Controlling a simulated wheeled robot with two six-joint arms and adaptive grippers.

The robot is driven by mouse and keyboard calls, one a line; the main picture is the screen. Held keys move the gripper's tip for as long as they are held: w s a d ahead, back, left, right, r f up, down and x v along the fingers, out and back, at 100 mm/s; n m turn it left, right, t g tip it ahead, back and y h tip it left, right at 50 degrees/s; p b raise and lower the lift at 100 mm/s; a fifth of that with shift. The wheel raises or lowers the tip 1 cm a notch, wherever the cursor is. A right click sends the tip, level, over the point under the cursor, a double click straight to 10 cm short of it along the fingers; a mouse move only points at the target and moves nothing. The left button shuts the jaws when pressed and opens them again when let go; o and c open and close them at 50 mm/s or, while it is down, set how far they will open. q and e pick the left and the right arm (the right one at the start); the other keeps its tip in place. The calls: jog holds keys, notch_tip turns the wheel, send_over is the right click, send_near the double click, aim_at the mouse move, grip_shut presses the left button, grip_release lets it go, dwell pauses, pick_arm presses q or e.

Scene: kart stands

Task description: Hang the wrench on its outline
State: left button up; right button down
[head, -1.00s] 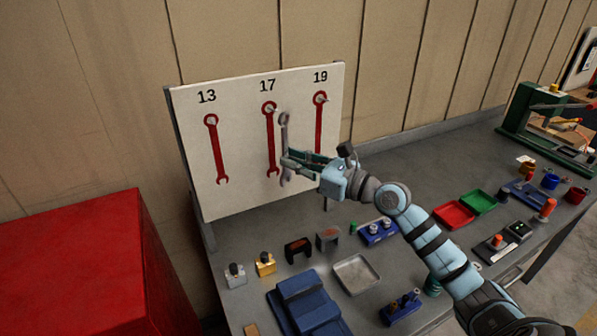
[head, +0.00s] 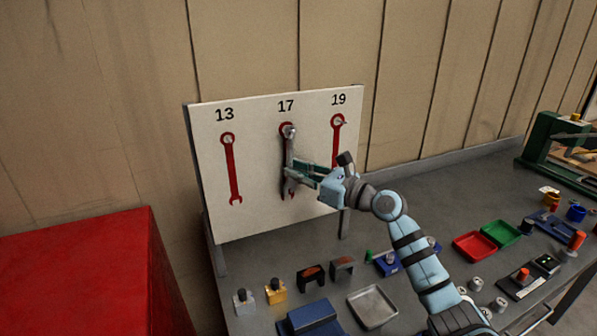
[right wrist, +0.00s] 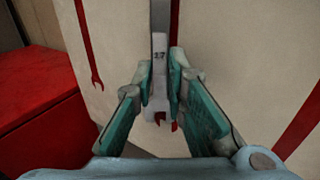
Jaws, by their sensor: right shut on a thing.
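A white board (head: 258,215) carries red wrench outlines under the numbers 13, 17 and 19, each with a peg near its top. My right gripper (head: 294,168) is shut on a grey wrench (head: 290,146), held upright in front of the 17 outline (head: 283,129). The wrench's ring end is at the height of the 17 peg; I cannot tell whether the peg is through it. In the right wrist view, the wrench (right wrist: 159,45) is marked 17 and sits between the fingers, its open jaw downward, with red outline just behind it. My left gripper is out of view.
A red cabinet (head: 75,270) stands at the left. On the grey bench are a metal tray (head: 372,307), a red tray (head: 474,246), a green tray (head: 501,233) and several small fixtures below the board. The 13 (head: 232,170) and 19 outlines are bare.

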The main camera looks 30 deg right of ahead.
dwell(0.4)
jog(key=c, duration=1.5)
grip_release()
jog(key=shift+c, duration=0.2)
jog(key=v, duration=0.7)
jog(key=shift+s, duration=0.4)
